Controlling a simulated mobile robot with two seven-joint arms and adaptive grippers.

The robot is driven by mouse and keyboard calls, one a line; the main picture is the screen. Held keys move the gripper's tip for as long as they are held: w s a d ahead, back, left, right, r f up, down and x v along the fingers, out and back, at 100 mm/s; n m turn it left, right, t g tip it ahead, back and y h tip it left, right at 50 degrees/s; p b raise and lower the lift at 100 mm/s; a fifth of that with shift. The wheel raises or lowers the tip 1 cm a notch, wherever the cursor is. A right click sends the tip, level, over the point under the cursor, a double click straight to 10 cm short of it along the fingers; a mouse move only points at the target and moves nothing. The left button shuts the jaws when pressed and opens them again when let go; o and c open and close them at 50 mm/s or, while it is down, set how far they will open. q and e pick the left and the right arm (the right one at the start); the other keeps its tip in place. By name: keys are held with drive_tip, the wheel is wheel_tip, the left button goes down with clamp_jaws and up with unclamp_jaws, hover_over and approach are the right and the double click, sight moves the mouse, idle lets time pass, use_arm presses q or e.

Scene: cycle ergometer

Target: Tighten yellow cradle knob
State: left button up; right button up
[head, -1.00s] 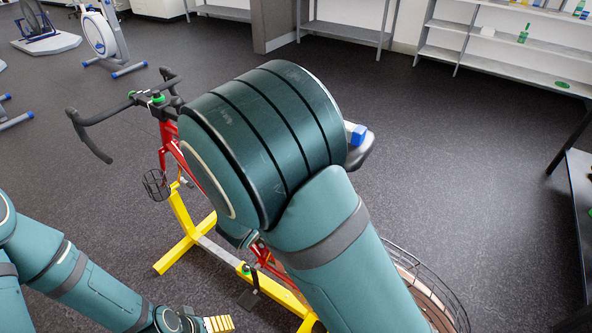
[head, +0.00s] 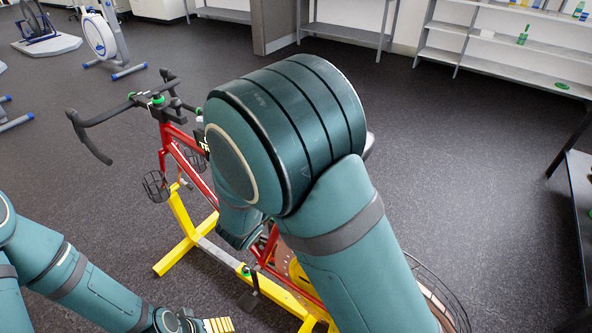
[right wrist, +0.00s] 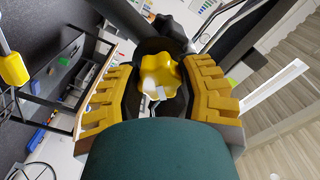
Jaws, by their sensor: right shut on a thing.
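The yellow cradle knob (right wrist: 160,84) shows in the right wrist view, a lobed yellow piece in front of a dark round part. My right gripper (right wrist: 160,72) has its yellow ribbed fingers on both sides of the knob and is shut on it. In the head view the right gripper and the knob are hidden behind my right arm. My left gripper (head: 218,325) is at the bottom edge of the head view, low and away from the knob; its yellow fingers are partly cut off and their opening is unclear.
A red bicycle (head: 196,172) stands on a yellow frame (head: 178,258), partly covered by my right arm. Its black handlebar (head: 88,128) points left. A grey shelf (head: 500,45) and another exercise bike (head: 100,38) stand at the back. Dark floor is open behind and to the right.

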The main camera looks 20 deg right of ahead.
drive_tip(key=shift+r+m, duration=0.1)
drive_tip(key=shift+m, duration=0.3)
drive_tip(key=m, duration=0.4)
drive_tip(key=o, duration=0.9)
drive_tip(key=shift+a, duration=0.1)
drive_tip(key=shift+v, duration=3.45)
drive_tip(key=shift+s, duration=0.1)
